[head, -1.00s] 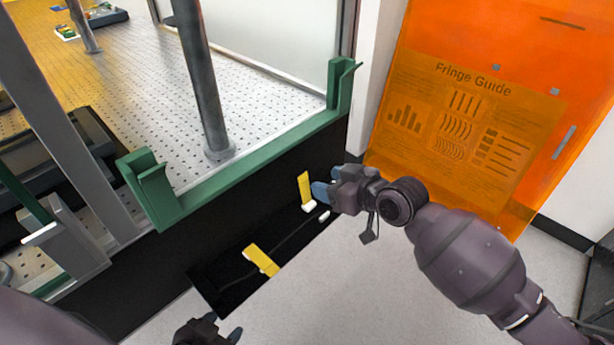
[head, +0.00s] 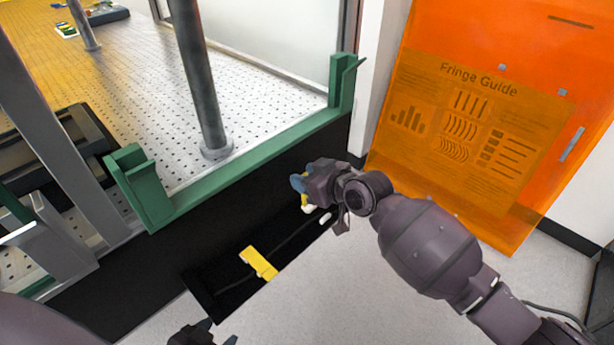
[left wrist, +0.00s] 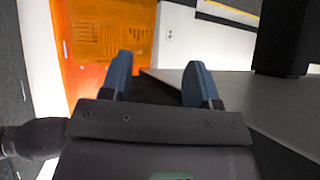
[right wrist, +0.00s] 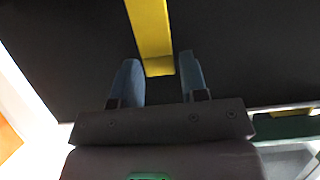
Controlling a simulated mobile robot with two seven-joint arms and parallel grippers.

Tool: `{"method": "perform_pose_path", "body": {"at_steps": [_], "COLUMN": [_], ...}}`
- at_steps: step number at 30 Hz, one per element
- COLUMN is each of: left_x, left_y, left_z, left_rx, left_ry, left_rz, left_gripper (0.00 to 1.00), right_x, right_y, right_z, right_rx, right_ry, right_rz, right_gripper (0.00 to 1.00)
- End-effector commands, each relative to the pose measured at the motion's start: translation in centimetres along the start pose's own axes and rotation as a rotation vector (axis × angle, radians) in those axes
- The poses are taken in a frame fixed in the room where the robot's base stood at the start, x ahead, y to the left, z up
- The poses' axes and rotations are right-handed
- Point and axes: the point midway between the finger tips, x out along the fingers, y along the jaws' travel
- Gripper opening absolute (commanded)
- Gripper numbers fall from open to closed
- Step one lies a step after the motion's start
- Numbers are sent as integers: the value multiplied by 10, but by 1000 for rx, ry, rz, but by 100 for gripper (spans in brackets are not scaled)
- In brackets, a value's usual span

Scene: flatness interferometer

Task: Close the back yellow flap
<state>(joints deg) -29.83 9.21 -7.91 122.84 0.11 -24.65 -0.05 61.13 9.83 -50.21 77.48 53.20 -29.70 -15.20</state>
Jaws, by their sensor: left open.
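Two yellow flaps sit along the black recess below the green rail. The farther, back flap (head: 304,199) is mostly hidden behind my right gripper (head: 298,183) in the head view. The right wrist view shows a yellow strip (right wrist: 151,35) whose end reaches between the fingertips of my right gripper (right wrist: 160,72). Those fingers are apart, and I cannot tell whether they touch it. The nearer yellow flap (head: 258,263) lies in plain sight. My left gripper (head: 216,332) is open and empty at the bottom edge; its parted fingers also show in the left wrist view (left wrist: 160,75).
The green rail (head: 240,172) with raised end brackets runs above the black side panel. A perforated table (head: 265,100) with grey posts (head: 200,75) stands behind it. An orange panel marked Fringe Guide (head: 475,115) is at the right. A black cable runs in the recess.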

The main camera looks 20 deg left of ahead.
Motion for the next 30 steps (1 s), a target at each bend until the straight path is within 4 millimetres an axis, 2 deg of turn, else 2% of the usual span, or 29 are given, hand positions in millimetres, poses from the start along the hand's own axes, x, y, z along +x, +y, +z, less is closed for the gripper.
{"method": "perform_pose_path", "body": {"at_steps": [1, 6, 8, 17, 29, 30], "left_x": [0, 0, 0, 2, 16, 19], "left_y": [0, 2, 2, 4, 4, 4], "left_z": [0, 0, 0, 8, 54, 53], "left_rx": [-2, -5, -7, -8, 4, 13], "left_ry": [0, 0, 0, -13, -101, -95], "left_rz": [0, 1, 1, 3, 11, 13], "left_gripper": [55, 55, 55, 55, 55, 55], "right_x": [0, 0, 0, -1, -14, -15], "right_y": [0, 0, 0, 0, 0, -1], "right_z": [0, 0, 0, 5, 25, 27], "right_rx": [0, 0, 1, 4, 17, 18], "right_ry": [0, 0, 0, 21, 245, 273], "right_rz": [0, 0, 0, -2, -5, -5], "right_gripper": [32, 6, 0, 0, 0, 0]}}
